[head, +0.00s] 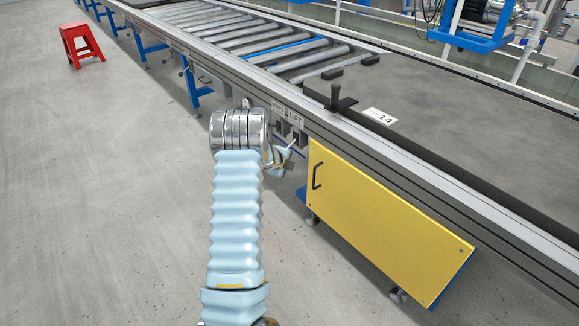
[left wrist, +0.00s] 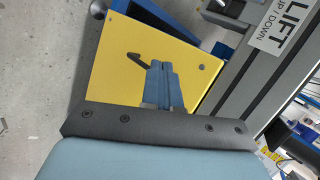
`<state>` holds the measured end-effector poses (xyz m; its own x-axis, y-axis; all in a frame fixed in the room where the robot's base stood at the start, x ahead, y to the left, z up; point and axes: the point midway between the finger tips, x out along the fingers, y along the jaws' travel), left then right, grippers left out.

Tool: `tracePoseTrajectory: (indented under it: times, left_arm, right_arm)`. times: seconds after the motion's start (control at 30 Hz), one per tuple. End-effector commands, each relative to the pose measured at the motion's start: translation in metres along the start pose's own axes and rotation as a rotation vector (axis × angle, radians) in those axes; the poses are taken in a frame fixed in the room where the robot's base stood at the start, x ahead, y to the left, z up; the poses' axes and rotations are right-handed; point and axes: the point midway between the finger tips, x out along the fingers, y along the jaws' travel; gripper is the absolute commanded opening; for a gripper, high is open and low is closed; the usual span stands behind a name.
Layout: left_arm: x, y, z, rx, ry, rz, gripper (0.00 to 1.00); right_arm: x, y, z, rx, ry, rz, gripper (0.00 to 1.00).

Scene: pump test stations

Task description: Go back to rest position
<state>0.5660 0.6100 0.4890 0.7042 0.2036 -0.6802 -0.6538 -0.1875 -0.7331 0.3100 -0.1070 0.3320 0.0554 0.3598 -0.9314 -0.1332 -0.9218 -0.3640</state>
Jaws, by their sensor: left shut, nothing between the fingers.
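My left arm reaches up from the bottom middle of the head view in a pale blue ribbed sleeve. My left gripper (head: 291,147) is partly hidden behind the wrist, in front of the conveyor's side near the LIFT label (head: 295,117). In the left wrist view the blue fingers (left wrist: 165,70) are closed together with nothing between them. Behind them is the yellow panel (left wrist: 190,48) with its black handle, also seen in the head view (head: 385,225). The fingers look apart from the handle. My right gripper is in neither view.
A long roller conveyor (head: 230,35) with a grey flat deck (head: 470,110) runs diagonally along the right. A black post (head: 335,95) and a tag marked 14 (head: 380,115) sit at its edge. A red stool (head: 82,45) stands far left.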

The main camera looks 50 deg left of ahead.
Motion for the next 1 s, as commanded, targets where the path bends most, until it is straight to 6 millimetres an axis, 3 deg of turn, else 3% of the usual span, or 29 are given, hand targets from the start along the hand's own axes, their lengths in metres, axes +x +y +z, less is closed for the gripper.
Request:
tracePoseTrajectory:
  times: [0.3,0.5,0.87,0.97,1.0]
  left_arm:
    - [-0.052,-0.003,0.014,-0.002,-0.001,-0.001,0.0]
    - [-0.074,-0.003,0.021,0.0,-0.001,0.001,0.0]
    - [-0.076,0.0,0.017,-0.013,0.007,0.005,0.0]
    - [-0.064,0.012,-0.011,-0.093,0.044,0.023,0.0]
    - [-0.056,0.02,-0.03,-0.151,0.068,0.038,0.0]
  right_arm:
    - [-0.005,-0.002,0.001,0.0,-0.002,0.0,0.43]
    - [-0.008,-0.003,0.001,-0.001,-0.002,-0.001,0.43]
    - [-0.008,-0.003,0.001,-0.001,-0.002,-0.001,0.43]
    - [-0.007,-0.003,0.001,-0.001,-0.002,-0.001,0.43]
    - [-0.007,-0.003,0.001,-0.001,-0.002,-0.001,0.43]
